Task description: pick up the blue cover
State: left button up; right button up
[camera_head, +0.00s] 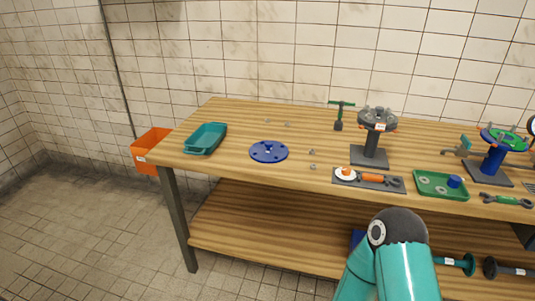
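The blue cover (268,152) is a flat round disc with a small raised knob in the middle and holes near its rim. It lies flat on the wooden workbench (305,130), left of the grey pipe stand. No gripper is near it. Neither of my grippers shows in the head view. Only a teal arm link of mine with a dark rounded joint shows at the bottom right, in front of the bench.
A teal tray (205,139) lies left of the cover, and an orange bin (150,152) is at the bench's left end. A grey flanged stand (371,140), a dark mat (398,186) with tools, a green tray (428,189) and a blue stand (493,161) are to the right. Small nuts lie between.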

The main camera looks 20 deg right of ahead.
aim_at(268, 152)
jog(key=z, duration=0.05)
jog(key=i, duration=0.9)
jog(key=u, duration=0.1)
